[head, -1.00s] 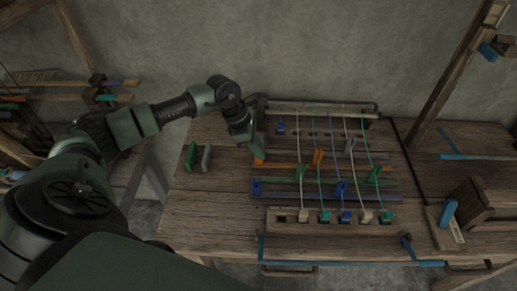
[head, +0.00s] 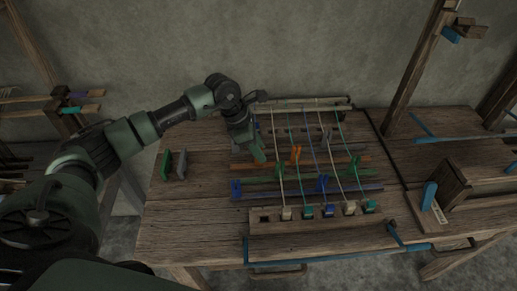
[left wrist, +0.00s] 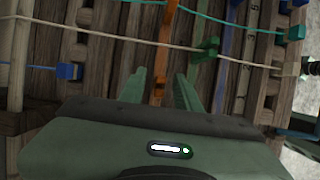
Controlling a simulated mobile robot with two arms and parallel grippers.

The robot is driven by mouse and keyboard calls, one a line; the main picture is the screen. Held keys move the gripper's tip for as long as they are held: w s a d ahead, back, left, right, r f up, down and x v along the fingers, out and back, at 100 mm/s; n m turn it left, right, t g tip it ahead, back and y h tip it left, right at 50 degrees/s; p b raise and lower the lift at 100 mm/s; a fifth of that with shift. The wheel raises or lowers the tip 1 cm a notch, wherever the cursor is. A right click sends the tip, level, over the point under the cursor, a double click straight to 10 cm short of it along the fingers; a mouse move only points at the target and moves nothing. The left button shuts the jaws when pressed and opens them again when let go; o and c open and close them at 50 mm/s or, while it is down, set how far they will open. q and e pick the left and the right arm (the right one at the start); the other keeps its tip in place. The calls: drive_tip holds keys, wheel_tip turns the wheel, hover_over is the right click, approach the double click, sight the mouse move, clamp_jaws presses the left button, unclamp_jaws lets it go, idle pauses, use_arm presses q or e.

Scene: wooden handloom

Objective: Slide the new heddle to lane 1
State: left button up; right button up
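My left gripper (head: 257,154) is low over the left end of the orange bar (head: 346,160). The beige leftmost thread (head: 278,165) lies just right of my gripper. It crosses ahead of the fingertips in the wrist view (left wrist: 120,37). Another orange heddle (head: 296,155) stands further right. My right gripper is out of view.
Blue heddles (head: 323,184) and a green one (head: 356,162) stand on nearby bars among several taut threads. A green piece (head: 166,165) and a grey piece (head: 181,164) stand on the table at left. A slotted wooden block (head: 264,227) runs along the front. The table's left front is clear.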

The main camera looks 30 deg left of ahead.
use_arm(q)
drive_tip(key=b+v, duration=0.1)
drive_tip(key=v, duration=0.6)
drive_tip(key=shift+a+r, duration=0.15)
drive_tip(key=shift+r, duration=0.2)
